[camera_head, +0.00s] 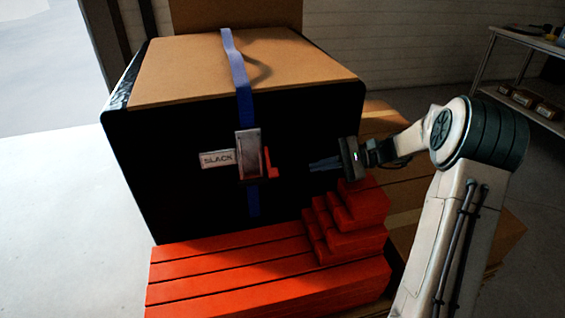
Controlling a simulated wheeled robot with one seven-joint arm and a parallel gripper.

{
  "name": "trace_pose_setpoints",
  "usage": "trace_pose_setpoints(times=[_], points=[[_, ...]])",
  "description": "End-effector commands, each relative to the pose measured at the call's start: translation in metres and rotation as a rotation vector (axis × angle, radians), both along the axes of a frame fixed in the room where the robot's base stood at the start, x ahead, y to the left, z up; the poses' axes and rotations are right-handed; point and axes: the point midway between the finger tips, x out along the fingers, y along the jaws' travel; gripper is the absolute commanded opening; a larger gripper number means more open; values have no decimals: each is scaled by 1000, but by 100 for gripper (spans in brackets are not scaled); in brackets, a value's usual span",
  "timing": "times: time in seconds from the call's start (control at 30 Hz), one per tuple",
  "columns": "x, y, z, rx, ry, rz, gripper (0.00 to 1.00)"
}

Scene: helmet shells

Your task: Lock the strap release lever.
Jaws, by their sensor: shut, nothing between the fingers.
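A blue strap (238,75) runs over the top of a large black box (180,150) and down its front face. On the front the strap passes a grey metal buckle (248,155). A red lever (270,165) sticks out at the buckle's right side. A label reading "SLACK" (218,158) is to the left of the buckle. My gripper (312,165) is to the right of the red lever, at about its height, with a gap between them. Its fingers point left, are shut and hold nothing.
Red slatted blocks (230,265) lie below the box, with smaller red pieces stacked like steps (345,215) under my gripper. Cardboard (390,115) is behind my arm. A metal shelf (525,40) with boxes stands at the back right. The floor at left is clear.

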Motion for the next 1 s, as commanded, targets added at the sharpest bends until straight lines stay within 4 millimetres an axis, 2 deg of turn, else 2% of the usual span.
trace_pose_setpoints(times=[0.23,0.37,0.47,0.8,1.0], points=[[0,-1,-1,-2,-1,-3,0],[0,5,-2,-2,0,-1,0],[0,17,-6,-3,-1,2,0],[1,76,-22,-3,0,4,0],[1,94,-26,-3,-1,2,0]])
